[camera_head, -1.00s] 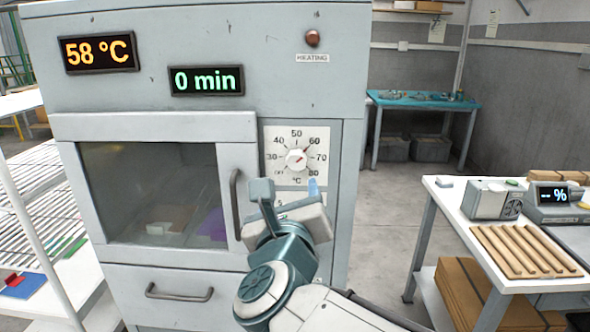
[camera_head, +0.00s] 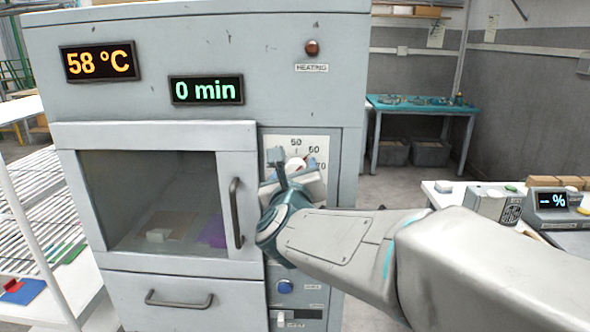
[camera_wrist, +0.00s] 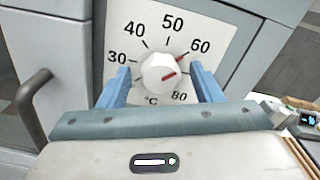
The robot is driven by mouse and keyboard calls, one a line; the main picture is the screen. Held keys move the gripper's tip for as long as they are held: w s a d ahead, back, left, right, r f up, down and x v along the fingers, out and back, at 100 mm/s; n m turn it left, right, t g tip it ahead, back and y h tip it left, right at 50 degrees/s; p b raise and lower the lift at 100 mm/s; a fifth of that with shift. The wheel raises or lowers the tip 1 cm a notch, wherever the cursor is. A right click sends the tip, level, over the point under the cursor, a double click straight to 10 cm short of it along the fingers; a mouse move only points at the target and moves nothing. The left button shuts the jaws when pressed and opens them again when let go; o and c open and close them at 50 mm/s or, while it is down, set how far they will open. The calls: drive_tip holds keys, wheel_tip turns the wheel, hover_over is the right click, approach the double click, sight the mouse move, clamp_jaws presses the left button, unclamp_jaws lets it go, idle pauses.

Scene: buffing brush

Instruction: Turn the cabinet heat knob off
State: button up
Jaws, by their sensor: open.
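The heat knob (camera_wrist: 160,74) is a white round dial with a red pointer on a white scale plate (camera_wrist: 205,22). In the wrist view its red mark points up and right, towards about 60. My gripper (camera_wrist: 164,80) is open, with one blue finger on each side of the knob's lower part; I cannot tell whether they touch it. In the head view my gripper (camera_head: 292,168) covers most of the dial, and only the knob's top shows (camera_head: 296,164). The grey cabinet (camera_head: 215,28) reads 58 °C and 0 min. The low end of the scale is hidden.
The cabinet door (camera_head: 90,133) with its vertical handle (camera_head: 236,212) is just left of the dial. A blue button (camera_head: 285,286) and a switch (camera_head: 281,318) sit below. A wire rack (camera_head: 35,205) stands left, and a white table (camera_head: 445,197) stands right.

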drive_tip(key=shift+w, duration=0.3)
drive_tip(key=c, duration=1)
drive_tip(key=shift+n, duration=0.3)
